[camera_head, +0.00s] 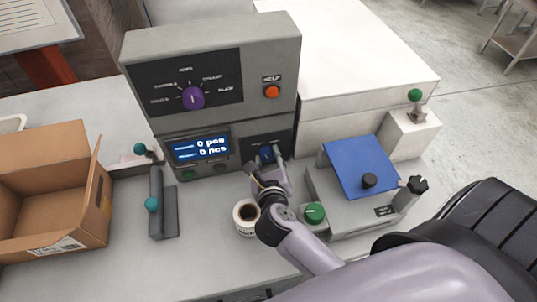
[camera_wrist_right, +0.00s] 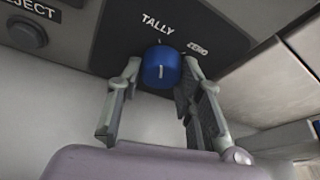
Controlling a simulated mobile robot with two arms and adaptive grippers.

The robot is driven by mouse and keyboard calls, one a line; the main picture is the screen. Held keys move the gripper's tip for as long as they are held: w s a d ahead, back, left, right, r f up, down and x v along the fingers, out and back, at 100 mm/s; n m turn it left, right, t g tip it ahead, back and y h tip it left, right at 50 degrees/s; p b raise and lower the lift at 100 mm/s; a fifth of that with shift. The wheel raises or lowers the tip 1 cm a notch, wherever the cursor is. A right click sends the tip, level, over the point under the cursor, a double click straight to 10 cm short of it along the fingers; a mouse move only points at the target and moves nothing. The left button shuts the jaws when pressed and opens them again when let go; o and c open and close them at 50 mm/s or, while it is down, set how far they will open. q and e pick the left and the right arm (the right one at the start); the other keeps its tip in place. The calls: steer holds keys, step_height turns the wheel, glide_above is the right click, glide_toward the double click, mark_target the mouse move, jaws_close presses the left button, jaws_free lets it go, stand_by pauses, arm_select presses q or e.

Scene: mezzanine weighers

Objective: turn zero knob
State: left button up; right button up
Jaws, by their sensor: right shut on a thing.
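The blue knob (camera_wrist_right: 160,67) sits on a dark panel. A "TALLY" label is just above it and a smaller label, hard to read, is at its upper right. In the head view the blue knob (camera_head: 266,153) is on the lower right of the grey console, partly covered by my gripper. My right gripper (camera_head: 270,160) reaches up to it from below. In the right wrist view my right gripper (camera_wrist_right: 160,72) has one finger on each side of the knob and is shut on it. My left gripper is not in view.
The console carries a purple knob (camera_head: 193,97), an orange button (camera_head: 271,91) and a display (camera_head: 201,148) reading 0 pcs twice. A cup (camera_head: 246,216) stands close beside my right arm. A blue-plated device (camera_head: 362,166) is to the right, an open cardboard box (camera_head: 75,243) to the left.

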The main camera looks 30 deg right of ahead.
steer(key=shift+n+h, duration=0.3)
steer(key=shift+n, duration=0.1)
stand_by(0.3)
steer(key=o, duration=1.1)
steer(key=shift+o, duration=0.2)
steer(key=v, duration=1.2)
steer(key=shift+a+f, duration=0.1)
steer(key=shift+a, duration=0.05)
